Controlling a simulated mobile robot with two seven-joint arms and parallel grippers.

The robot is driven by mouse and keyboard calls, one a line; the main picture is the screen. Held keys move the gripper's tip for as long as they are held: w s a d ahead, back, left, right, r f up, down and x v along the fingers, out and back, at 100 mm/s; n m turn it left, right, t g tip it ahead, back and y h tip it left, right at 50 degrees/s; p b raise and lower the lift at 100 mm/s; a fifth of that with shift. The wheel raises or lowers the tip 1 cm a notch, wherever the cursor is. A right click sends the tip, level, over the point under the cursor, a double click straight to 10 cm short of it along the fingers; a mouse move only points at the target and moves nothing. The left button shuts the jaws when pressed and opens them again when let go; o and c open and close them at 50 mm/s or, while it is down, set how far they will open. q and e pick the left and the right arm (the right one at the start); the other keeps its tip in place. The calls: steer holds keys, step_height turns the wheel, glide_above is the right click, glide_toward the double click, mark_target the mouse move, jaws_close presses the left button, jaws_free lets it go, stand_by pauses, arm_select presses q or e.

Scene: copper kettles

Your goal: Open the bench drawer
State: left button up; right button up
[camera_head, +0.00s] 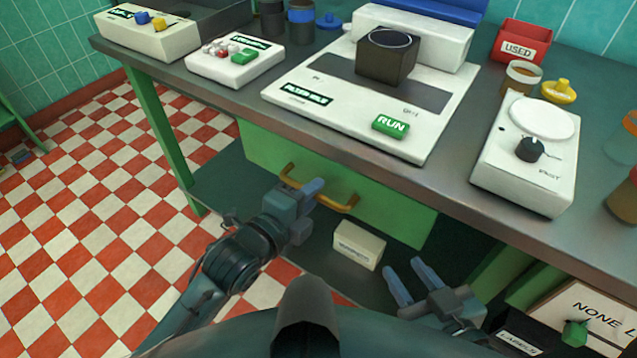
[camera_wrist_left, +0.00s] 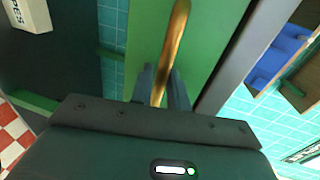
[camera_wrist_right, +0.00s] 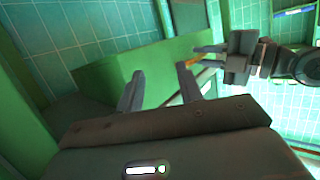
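The green bench drawer (camera_head: 385,208) is under the front edge of the bench. No drawer interior shows in the head view. Its curved brass handle (camera_head: 345,206) is on the front face. My left gripper (camera_head: 312,190) is at the handle; in the left wrist view the brass handle (camera_wrist_left: 176,40) runs between its two fingers (camera_wrist_left: 161,85), which look closed on it. My right gripper (camera_head: 412,278) is open and empty, low in front of the bench and right of the drawer. The right wrist view shows its fingers (camera_wrist_right: 160,85) apart with nothing between them.
The bench top (camera_head: 455,180) bears a white device with a green RUN button (camera_head: 391,125), a dial unit (camera_head: 525,160) and a red USED bin (camera_head: 521,42). A small pale labelled box (camera_head: 358,246) sits below the drawer. Checkered floor (camera_head: 100,200) is clear at left.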

arm_select(q)
steer(key=shift+w+d, duration=0.15)
steer(key=shift+w, duration=0.05)
jaws_close()
stand_by(0.4)
